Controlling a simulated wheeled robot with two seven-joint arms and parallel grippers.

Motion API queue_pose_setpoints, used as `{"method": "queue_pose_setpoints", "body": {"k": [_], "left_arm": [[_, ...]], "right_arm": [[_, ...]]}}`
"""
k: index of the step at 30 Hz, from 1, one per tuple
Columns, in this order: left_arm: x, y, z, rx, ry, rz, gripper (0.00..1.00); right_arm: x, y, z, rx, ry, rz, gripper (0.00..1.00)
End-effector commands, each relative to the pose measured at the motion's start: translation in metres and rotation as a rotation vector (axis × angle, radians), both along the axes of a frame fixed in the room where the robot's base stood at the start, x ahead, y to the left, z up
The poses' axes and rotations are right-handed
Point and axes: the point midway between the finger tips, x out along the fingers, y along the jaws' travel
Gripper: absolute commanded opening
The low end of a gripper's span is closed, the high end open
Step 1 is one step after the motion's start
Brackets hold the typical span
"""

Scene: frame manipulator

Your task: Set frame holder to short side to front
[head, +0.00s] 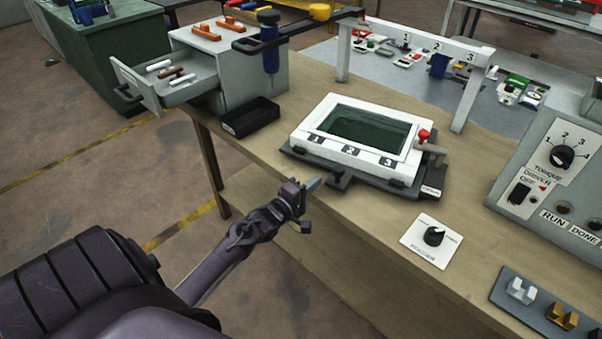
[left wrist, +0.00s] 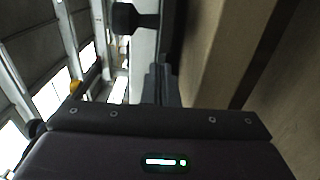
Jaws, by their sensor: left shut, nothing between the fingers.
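The frame holder is a white frame (head: 300,133) with a dark green window, on a dark base (head: 293,153) on the table. Its long side, numbered 1, 2 and 3, faces front toward my arm. A red-knobbed clamp (head: 423,136) is at its right end. A dark handle (head: 340,179) sticks out from the base's front. My left gripper (head: 314,184) is shut and empty, just left of this handle, near the table's front edge; I cannot tell whether they touch. Its fingers show in the left wrist view (left wrist: 161,84). My right gripper is not in view.
A dial plate (head: 432,241) lies right of the holder, with a torque driver control box (head: 555,170) farther right. A black tray (head: 249,118) and a drawer cabinet (head: 240,68) with an open drawer stand left. A white numbered arch (head: 420,39) stands behind.

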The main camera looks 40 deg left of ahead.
Motion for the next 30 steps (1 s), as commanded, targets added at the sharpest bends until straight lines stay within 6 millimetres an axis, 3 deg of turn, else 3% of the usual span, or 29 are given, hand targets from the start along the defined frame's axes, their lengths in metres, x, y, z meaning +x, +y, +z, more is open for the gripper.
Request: {"method": "queue_pose_setpoints", "body": {"k": [17, 24, 30], "left_arm": [[0.001, -0.014, 0.001, -0.005, -0.003, 0.024, 0.0], [0.005, -0.056, 0.002, -0.013, 0.0, 0.134, 0.0], [0.017, -0.098, -0.001, -0.005, -0.001, 0.134, 0.0]], "right_arm": [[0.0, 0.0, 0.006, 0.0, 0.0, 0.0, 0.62], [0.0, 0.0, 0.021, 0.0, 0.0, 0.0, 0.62], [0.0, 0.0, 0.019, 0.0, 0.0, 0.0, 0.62]]}}
